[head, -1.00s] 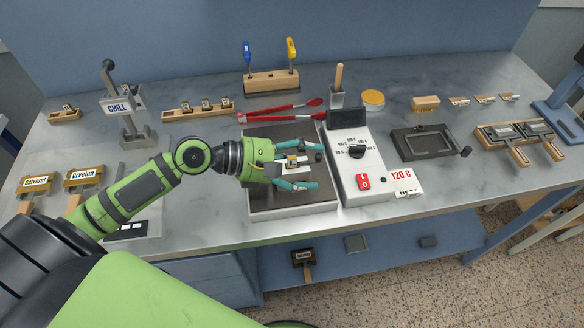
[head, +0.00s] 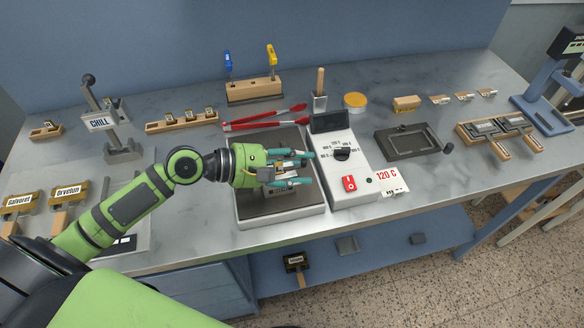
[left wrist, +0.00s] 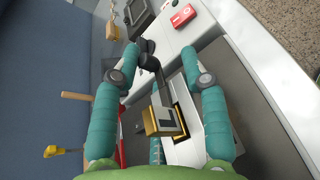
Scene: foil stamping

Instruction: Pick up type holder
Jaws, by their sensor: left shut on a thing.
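The type holder (left wrist: 160,118), with a gold and grey block and a dark stem ending in black knobs, is between the fingers of my left gripper (left wrist: 160,55) in the left wrist view. In the head view my left gripper (head: 306,168) is over the hot plate (head: 250,208), its teal fingers shut on the holder. Only a small part of the holder (head: 289,163) shows there; the fingers hide the rest. I cannot tell whether it touches the plate. My right gripper is not in view.
The control box (head: 342,167) with a dial and red switch stands right of the plate. Red tongs (head: 265,119) lie behind it. A dark metal frame (head: 408,144) is farther right. A CHILL stand (head: 103,121) and labelled wooden-handled tools (head: 68,192) are at left.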

